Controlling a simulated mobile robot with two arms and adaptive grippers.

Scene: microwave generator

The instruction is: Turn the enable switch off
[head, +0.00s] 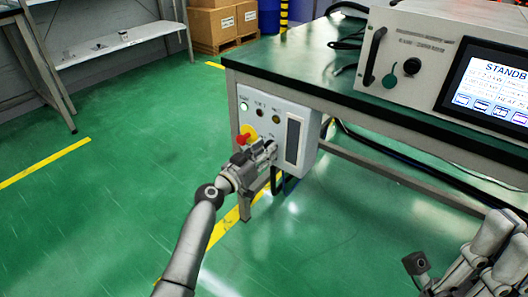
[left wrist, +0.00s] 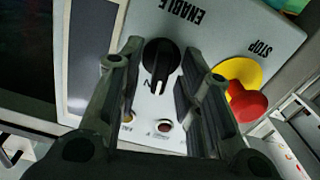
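The enable switch (left wrist: 160,58) is a black rotary knob with a white line, under the upside-down word ENABLE in the left wrist view. It is on a light grey control box (head: 244,103) fixed to the table's front left. My left gripper (head: 268,149) is at the lower part of this box and hides the knob in the head view. In the left wrist view its two fingers are apart, one on each side of the knob; contact cannot be told. A red stop button (head: 242,139) on a yellow disc (left wrist: 240,75) is beside the fingers. My right arm (head: 490,245) is at the lower right; its gripper's state is unclear.
A green-topped table (head: 300,58) carries a generator (head: 420,45) with a lit screen reading STANDB, cut off by the frame. Indicator lights (head: 260,112) sit above the stop button. The green floor left of the box is clear. Cardboard boxes (head: 212,27) stand at the back.

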